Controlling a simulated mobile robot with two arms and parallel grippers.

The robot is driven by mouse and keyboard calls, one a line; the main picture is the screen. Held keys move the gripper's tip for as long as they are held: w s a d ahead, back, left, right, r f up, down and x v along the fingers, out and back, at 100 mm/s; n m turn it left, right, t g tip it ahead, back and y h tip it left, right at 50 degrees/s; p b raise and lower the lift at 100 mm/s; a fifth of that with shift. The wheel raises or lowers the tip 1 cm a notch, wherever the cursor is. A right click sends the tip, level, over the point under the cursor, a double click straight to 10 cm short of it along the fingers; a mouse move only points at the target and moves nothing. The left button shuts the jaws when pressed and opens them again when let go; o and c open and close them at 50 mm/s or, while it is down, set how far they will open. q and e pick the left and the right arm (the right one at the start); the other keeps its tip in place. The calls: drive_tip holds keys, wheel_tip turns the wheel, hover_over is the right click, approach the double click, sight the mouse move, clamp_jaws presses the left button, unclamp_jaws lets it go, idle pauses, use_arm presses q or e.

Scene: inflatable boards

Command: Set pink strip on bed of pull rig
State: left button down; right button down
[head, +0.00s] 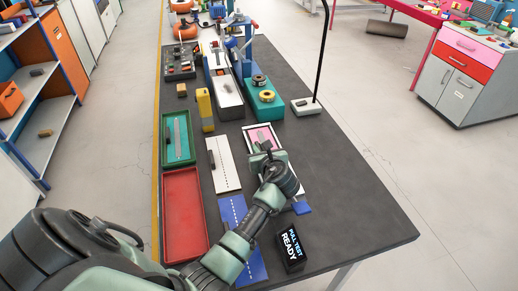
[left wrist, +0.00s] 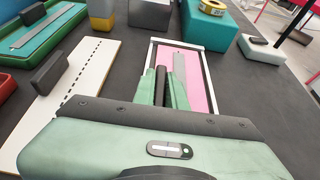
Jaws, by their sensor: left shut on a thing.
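A pink strip (left wrist: 203,88) shows as a flat pink surface inside a white frame (left wrist: 222,72), with a narrow grey piece lying over it. In the head view the pink (head: 263,137) shows just beyond my left gripper (head: 264,158). The gripper reaches over the frame, and its green fingers, seen in the left wrist view (left wrist: 163,88), are shut on a dark upright piece (left wrist: 161,84). The lower end of that piece is hidden. I cannot tell whether it is joined to the pink strip. I cannot tell which part is the rig's bed. My right gripper is out of view.
Left of the frame lie a white board (head: 224,178) with a dark block and a blue board (head: 233,212). A "PULL TEST READY" display (head: 291,250) stands near right.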

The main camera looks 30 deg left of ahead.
use_arm(q)
drive_tip(key=c, duration=1.5)
unclamp_jaws()
drive_tip(key=shift+f, duration=0.1)
drive_tip(key=shift+o, duration=0.2)
drive_tip(key=shift+r, duration=0.2)
drive_tip(key=v, duration=1.2)
drive_tip(key=shift+w, duration=0.1)
